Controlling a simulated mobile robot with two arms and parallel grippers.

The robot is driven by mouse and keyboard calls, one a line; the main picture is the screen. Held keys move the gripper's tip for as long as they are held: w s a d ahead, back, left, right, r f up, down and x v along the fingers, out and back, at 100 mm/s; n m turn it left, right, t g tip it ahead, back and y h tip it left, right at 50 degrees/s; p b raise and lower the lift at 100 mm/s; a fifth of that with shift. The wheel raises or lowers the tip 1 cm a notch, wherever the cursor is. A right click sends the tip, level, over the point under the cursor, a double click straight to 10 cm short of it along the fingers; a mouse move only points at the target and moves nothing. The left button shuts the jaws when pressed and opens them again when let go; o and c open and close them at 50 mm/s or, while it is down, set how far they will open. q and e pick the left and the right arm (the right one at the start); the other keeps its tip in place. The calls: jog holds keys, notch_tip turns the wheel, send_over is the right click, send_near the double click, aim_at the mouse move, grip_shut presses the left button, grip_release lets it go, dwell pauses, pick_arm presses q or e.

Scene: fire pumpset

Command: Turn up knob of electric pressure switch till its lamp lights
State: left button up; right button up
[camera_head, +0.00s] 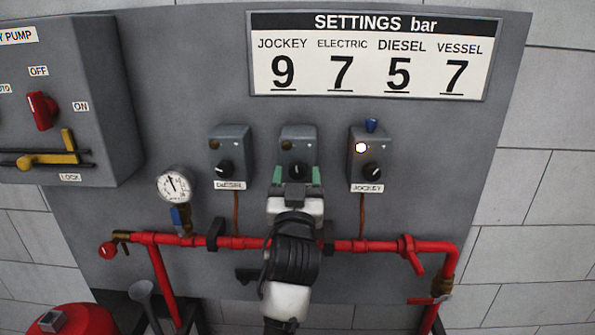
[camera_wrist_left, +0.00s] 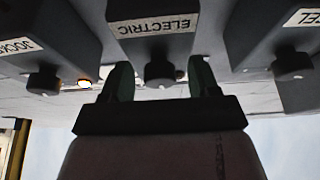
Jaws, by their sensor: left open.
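The electric pressure switch (camera_head: 298,137) is the middle of three grey boxes on the panel. Its lamp (camera_head: 286,145) looks dark. The fingers are open, with a gap on each side of the knob. The gripper hides the box's lower part in the head view. My right gripper is in neither view.
The diesel switch (camera_head: 231,150), lamp dark, is left; the jockey switch (camera_head: 371,155), lamp lit, is right. A gauge (camera_head: 174,186) and a red pipe (camera_head: 345,245) lie below. The settings sign (camera_head: 372,55) reads electric 7. A grey pump box (camera_head: 60,110) juts out at left.

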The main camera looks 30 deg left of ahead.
pick_arm(q)
jog(key=shift+s+d+r, duration=0.15)
jog(key=shift+s+d, duration=0.2)
jog(key=shift+c, duration=1.9)
jog(key=shift+a, duration=0.15)
jog(key=c, duration=0.5)
jog(key=shift+c, duration=0.2)
jog(key=shift+r+m+t+h+p, duration=0.1)
jog(key=shift+m+t+h+p, duration=0.2)
jog(key=shift+m+p, duration=0.15)
jog(key=shift+m, duration=0.35)
jog(key=o, duration=0.6)
jog(key=shift+c, duration=0.2)
jog(key=o, duration=0.4)
jog(key=shift+w+a+f, duration=0.1)
jog(key=shift+w+f, duration=0.1)
jog(key=shift+c, duration=0.2)
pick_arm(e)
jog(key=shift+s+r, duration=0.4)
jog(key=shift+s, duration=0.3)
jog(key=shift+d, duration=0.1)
